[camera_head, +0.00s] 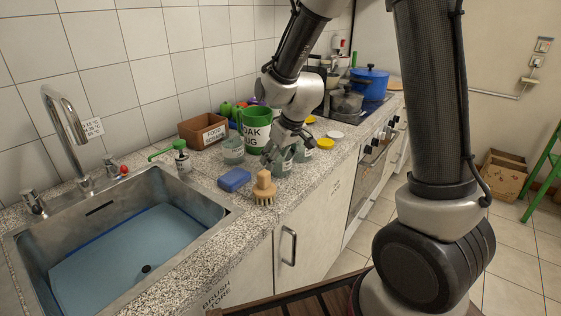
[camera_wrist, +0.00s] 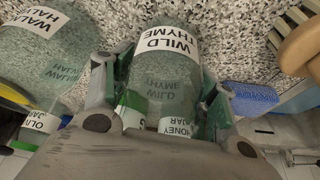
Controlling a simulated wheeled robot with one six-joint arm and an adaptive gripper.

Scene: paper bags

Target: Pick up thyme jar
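The thyme jar (camera_wrist: 168,75) is greenish glass with a white WILD THYME label. In the wrist view it stands between the two fingers of my gripper (camera_wrist: 160,88). The fingers are spread on either side of it, with narrow gaps seeming to show near the tips. In the head view my gripper (camera_head: 286,143) points down over a small group of glass jars (camera_head: 279,165) at the counter's front edge. The gripper partly hides them, and their labels are too small to read there.
A WALJAW-like labelled glass jar (camera_wrist: 38,50) stands close left in the wrist view. A green mug (camera_head: 256,130), another glass jar (camera_head: 233,152), a blue sponge (camera_head: 234,179) and a wooden brush (camera_head: 264,188) are near. The sink (camera_head: 130,240) lies left, the stove right.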

